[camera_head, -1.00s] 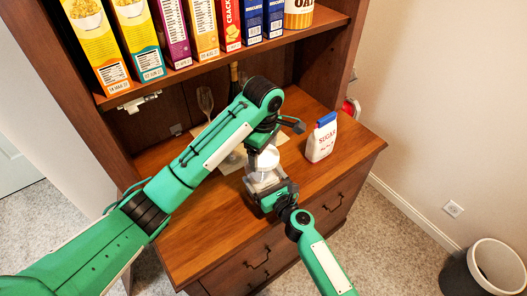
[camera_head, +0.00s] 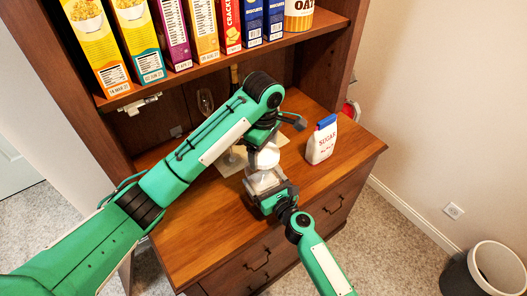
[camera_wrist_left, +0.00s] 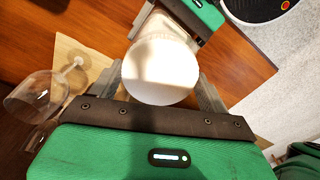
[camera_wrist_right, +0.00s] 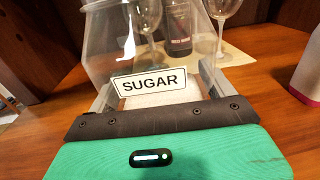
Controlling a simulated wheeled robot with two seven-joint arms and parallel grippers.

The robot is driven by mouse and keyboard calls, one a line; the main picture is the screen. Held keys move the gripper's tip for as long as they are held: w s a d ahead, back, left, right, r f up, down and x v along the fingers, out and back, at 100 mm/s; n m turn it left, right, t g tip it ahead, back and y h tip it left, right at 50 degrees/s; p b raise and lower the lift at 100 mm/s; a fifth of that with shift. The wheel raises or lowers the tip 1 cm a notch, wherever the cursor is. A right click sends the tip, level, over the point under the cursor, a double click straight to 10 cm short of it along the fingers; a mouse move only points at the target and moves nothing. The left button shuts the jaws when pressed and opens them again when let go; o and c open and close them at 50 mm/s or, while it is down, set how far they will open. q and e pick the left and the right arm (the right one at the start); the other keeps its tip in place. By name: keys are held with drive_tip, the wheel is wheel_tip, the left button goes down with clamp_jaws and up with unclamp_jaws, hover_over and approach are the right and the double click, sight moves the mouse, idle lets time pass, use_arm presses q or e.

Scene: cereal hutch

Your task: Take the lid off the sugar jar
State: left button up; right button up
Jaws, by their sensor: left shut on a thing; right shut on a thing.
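The sugar jar (camera_wrist_right: 145,45) is clear glass with a "SUGAR" label and pale contents. It is upright above the cabinet's wooden top. My right gripper (camera_head: 268,190) is shut around the jar's body, with a finger on each side in the right wrist view. The white round lid (camera_wrist_left: 162,72) is between the fingers of my left gripper (camera_wrist_left: 162,88), which is shut on it. In the head view the lid (camera_head: 265,157) is directly above the jar. My left arm partly hides them, and I cannot tell whether lid and jar touch.
A white sugar bag (camera_head: 321,145) with a blue top stands to the right. Wine glasses (camera_wrist_left: 38,92) and a dark bottle (camera_wrist_right: 178,28) stand behind, on or near a pale mat (camera_wrist_left: 82,62). Cereal boxes (camera_head: 95,45) fill the shelf above. The front left counter is clear.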

sight(263, 153)
use_arm(q)
drive_tip(key=shift+r, duration=0.25)
drive_tip(key=shift+r, duration=1.95)
use_arm(e)
drive_tip(key=o, duration=1.7)
